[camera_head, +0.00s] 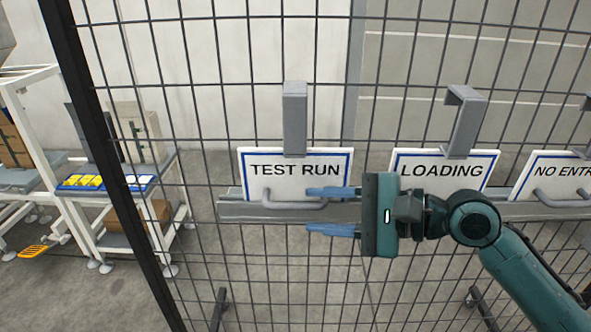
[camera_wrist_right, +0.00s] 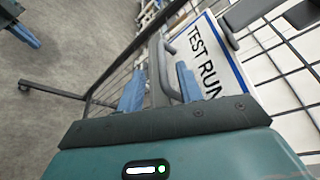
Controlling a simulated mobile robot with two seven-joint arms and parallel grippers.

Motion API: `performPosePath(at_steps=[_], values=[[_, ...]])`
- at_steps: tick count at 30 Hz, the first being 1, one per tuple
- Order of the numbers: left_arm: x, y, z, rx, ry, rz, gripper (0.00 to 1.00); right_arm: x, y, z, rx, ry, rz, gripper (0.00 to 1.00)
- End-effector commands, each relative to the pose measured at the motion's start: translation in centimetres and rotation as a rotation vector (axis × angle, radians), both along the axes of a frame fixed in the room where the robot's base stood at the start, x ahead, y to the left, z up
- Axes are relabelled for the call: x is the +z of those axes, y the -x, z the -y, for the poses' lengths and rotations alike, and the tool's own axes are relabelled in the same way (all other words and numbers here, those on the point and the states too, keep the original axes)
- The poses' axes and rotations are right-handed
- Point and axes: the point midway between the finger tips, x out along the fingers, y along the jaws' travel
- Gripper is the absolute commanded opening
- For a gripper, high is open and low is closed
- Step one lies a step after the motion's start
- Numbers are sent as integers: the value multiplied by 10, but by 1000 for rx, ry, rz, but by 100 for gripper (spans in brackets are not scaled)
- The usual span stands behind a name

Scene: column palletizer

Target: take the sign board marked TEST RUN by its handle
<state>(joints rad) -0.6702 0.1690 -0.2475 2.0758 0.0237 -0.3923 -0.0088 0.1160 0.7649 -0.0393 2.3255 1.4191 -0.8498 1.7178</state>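The TEST RUN sign board (camera_head: 296,188) is white with a blue border and hangs upright on the mesh fence by a grey hook (camera_head: 294,120). Its grey bar handle (camera_head: 290,206) is at its lower edge and also shows in the right wrist view (camera_wrist_right: 164,70). My right gripper (camera_head: 312,210) is open, its two blue fingers pointing left at the handle's right end. In the right wrist view the handle appears between the fingers, nearer the right one; contact cannot be told.
A LOADING sign board (camera_head: 442,172) hangs behind my right wrist, and a NO ENTRY board (camera_head: 550,180) is at the right edge. A grey rail (camera_head: 236,210) runs along the fence (camera_head: 220,130). A white workstation (camera_head: 80,200) with yellow items stands at the left.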

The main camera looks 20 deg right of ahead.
Motion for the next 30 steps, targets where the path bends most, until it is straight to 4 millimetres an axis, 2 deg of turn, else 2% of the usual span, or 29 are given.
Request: performPosePath(at_steps=[4, 9, 17, 30], values=[[8, 0, -1, 1, -3, -5, 0, 3, -14, -20, 3, -4, 1, 36], [6, 0, -3, 7, -8, -13, 0, -3, -24, -34, 0, -2, 1, 36], [1, 1, -4, 9, -10, -21, 0, -5, -25, -36, -1, 1, 1, 36], [5, 0, -3, 11, -7, -13, 0, -5, -25, -36, -1, 1, 1, 1]])
